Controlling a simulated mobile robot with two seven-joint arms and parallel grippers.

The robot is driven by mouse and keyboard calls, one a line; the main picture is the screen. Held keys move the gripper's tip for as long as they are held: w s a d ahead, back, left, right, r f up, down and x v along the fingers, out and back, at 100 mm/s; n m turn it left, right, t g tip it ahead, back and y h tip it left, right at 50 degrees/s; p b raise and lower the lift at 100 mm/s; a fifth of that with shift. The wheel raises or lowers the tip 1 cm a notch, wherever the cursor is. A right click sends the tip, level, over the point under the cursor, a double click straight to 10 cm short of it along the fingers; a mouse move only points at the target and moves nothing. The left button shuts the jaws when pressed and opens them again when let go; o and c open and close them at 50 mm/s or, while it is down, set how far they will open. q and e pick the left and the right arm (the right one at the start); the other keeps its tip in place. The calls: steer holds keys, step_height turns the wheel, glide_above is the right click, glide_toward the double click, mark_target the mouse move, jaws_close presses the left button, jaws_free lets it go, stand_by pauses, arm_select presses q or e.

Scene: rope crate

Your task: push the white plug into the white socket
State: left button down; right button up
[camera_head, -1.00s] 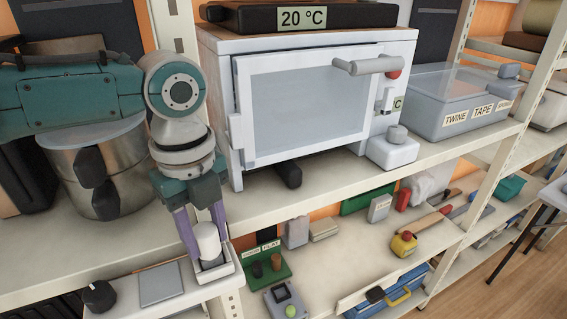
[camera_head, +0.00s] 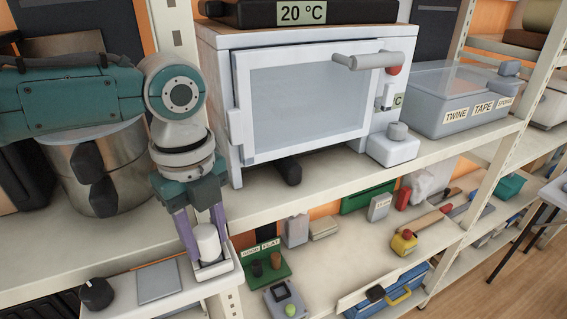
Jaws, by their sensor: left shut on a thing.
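The white plug (camera_head: 207,242) is a small white cylinder held upright between the fingers of my left gripper (camera_head: 206,246). My left gripper points down and is shut on it. The white socket (camera_head: 222,268) is a low square white housing at the right end of a pale panel, directly under and around the lower end of the plug. The fingertips and plug's lower end are at the socket; how deep the plug sits cannot be told. My right gripper is not in view.
The panel also carries a black knob (camera_head: 97,293) and a flat grey plate (camera_head: 157,281). A white oven (camera_head: 233,100) stands on the shelf to the right, a steel pot (camera_head: 135,165) behind the arm. A shelf post (camera_head: 178,30) rises close behind my wrist.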

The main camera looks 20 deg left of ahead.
mark_target(204, 231)
arm_select(q)
steer(key=shift+c, duration=1.8)
jaws_free()
steer(key=shift+r, duration=0.1)
step_height(204, 231, up, 10)
steer(key=shift+f+b, duration=0.1)
steer(key=shift+b, duration=0.85)
